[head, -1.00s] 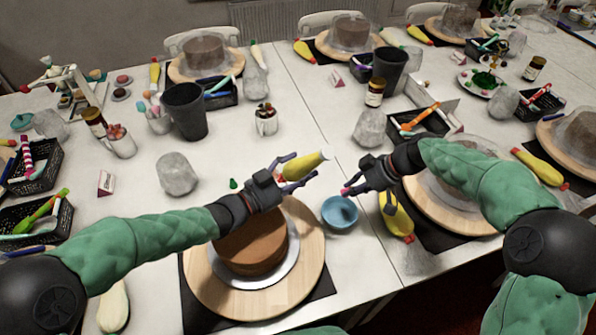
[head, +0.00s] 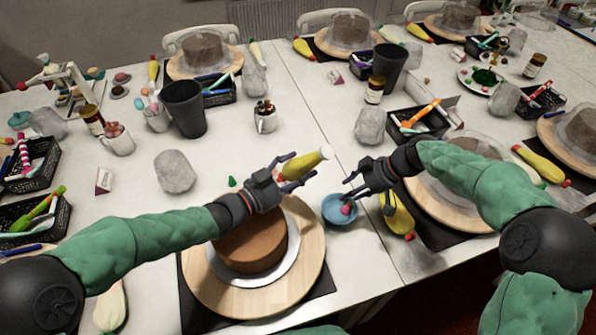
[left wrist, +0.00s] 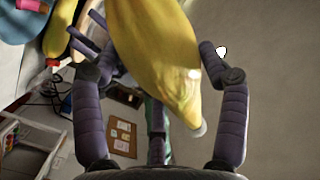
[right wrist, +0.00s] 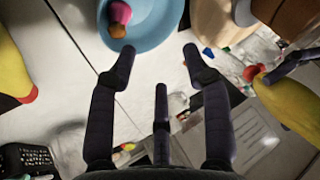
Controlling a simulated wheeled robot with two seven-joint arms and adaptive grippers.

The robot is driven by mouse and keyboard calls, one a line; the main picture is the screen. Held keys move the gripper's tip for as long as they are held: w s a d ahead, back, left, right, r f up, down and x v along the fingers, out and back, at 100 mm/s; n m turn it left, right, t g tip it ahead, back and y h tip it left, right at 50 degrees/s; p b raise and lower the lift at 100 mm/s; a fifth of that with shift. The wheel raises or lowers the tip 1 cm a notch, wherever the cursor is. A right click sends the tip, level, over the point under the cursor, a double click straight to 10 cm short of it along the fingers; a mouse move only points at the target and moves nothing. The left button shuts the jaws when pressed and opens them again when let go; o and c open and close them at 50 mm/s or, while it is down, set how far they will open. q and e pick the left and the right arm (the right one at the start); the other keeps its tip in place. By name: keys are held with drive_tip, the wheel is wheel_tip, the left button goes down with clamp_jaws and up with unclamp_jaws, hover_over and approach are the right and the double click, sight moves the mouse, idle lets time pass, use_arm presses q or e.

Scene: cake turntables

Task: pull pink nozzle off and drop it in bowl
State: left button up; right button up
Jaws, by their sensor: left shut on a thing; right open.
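The pink nozzle (head: 346,209) lies inside the small blue bowl (head: 332,214), and it also shows in the right wrist view (right wrist: 120,17). My right gripper (head: 352,188) is open and empty, just above and beside the bowl (right wrist: 157,22). My left gripper (head: 289,170) is shut on a yellow piping bag (head: 303,166) and holds it in the air above the back of the chocolate cake. In the left wrist view the bag (left wrist: 160,60) sits between the fingers.
The chocolate cake (head: 252,246) stands on a wooden turntable (head: 306,274) below my left arm. Another yellow bag (head: 399,217) lies right of the bowl, close to my right gripper. A grey cup (head: 184,108) and a covered cake turntable (head: 447,207) stand nearby.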

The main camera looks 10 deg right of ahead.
drive_tip(key=v, duration=1.2)
drive_tip(key=shift+c, duration=0.3)
idle(0.8)
